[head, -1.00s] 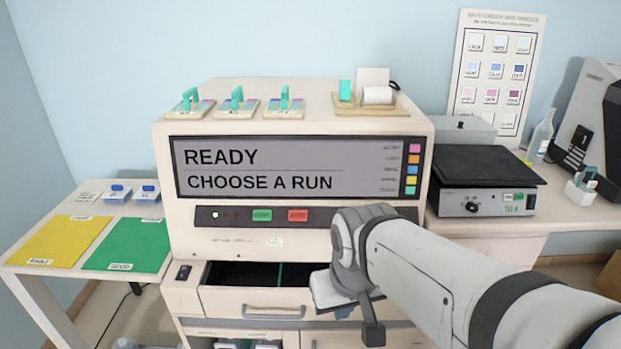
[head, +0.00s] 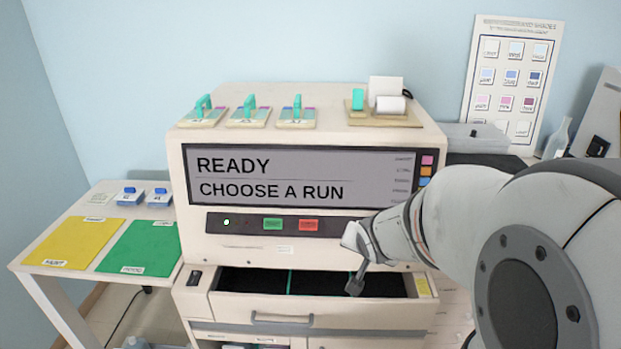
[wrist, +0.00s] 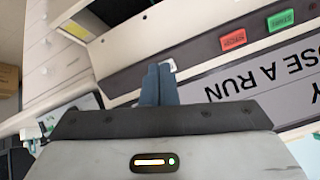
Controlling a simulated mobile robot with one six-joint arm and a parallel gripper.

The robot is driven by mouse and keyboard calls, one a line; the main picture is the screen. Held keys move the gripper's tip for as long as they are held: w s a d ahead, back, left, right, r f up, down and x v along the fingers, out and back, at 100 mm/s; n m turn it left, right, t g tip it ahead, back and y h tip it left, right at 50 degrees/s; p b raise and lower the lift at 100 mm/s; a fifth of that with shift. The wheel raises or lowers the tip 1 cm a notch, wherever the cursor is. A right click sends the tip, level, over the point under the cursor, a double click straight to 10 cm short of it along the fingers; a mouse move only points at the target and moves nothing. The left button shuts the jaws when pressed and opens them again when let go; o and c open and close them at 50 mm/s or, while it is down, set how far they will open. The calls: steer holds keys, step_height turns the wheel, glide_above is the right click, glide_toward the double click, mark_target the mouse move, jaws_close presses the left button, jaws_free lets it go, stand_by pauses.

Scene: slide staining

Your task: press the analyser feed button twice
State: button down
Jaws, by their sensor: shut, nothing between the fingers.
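The analyser (head: 330,110) is a cream cabinet with a screen (head: 290,177) reading "READY / CHOOSE A RUN". Below the screen, a dark strip holds a lit white lamp (head: 226,222), a green button (head: 272,224) and a red button (head: 309,225). Their labels are too small to read surely, so I cannot tell which is the feed button. In the wrist view, the red button (wrist: 233,40) and green button (wrist: 281,20) lie right of my gripper (wrist: 159,70), which is shut and empty.
An open drawer (head: 320,307) juts out below the buttons. Several teal-handled slide racks (head: 248,117) and a printer (head: 388,105) stand on top of the analyser. A side table (head: 45,275) with yellow and green mats is at left. My arm hides much of the right bench.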

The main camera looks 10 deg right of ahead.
steer(key=w+d+m+t+y+p, duration=0.4)
steer(key=m+t, duration=0.4)
steer(key=m, duration=0.3)
steer(key=shift+w+d+t+y+p, duration=0.35)
steer(key=shift+w+d+y, duration=0.4)
steer(key=shift+w+y, duration=0.35)
steer(key=shift+w+f, duration=0.1)
steer(key=w+d+f+b, duration=0.1)
steer(key=w+f+b, duration=0.4)
steer(key=w+f, duration=0.1)
steer(key=shift+d, duration=0.35)
steer(key=shift+f, duration=0.15)
stand_by(0.8)
steer(key=shift+w+d+f, duration=0.1)
steer(key=shift+w+f, duration=0.1)
steer(key=shift+w, duration=0.1)
